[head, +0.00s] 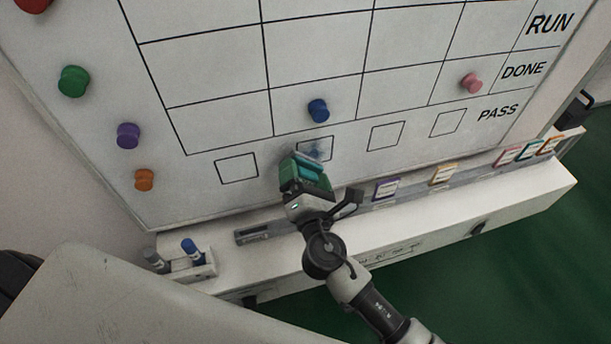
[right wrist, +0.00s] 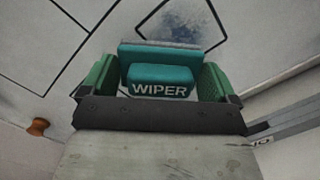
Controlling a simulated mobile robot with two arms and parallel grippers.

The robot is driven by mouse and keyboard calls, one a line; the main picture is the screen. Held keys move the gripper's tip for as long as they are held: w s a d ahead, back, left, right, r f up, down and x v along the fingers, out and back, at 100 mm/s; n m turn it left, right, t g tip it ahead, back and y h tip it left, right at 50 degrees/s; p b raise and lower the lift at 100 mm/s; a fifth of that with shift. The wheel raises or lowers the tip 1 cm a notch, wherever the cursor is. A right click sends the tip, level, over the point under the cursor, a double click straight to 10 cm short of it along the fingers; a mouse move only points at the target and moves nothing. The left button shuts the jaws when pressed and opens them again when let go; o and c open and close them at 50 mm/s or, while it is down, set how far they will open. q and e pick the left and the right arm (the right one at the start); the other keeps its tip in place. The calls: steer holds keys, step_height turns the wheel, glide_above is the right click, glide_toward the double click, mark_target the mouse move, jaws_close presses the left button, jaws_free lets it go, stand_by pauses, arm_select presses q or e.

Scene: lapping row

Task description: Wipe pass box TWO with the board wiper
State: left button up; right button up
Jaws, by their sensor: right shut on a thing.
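My right gripper (head: 306,182) is shut on the teal board wiper (head: 307,164), labelled WIPER. In the right wrist view, the wiper (right wrist: 160,80) sits between the two green fingers of the gripper (right wrist: 160,84). The pass box second from the left (head: 317,148) has a blue smudge inside. The wiper is at this box's lower left and hides part of its outline; I cannot tell whether it touches the board. The smudge also shows in the right wrist view (right wrist: 180,20), just beyond the wiper. My left gripper is not in view.
Other pass boxes (head: 236,168) are in the same row. A blue magnet (head: 318,110) sits just above the smudged box. Below the board, a ledge (head: 400,222) carries labelled cards (head: 387,189) and a pen holder with markers (head: 192,268) at the left.

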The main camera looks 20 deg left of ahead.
steer(key=shift+b+x, duration=0.3)
steer(key=shift+x, duration=0.55)
stand_by(0.4)
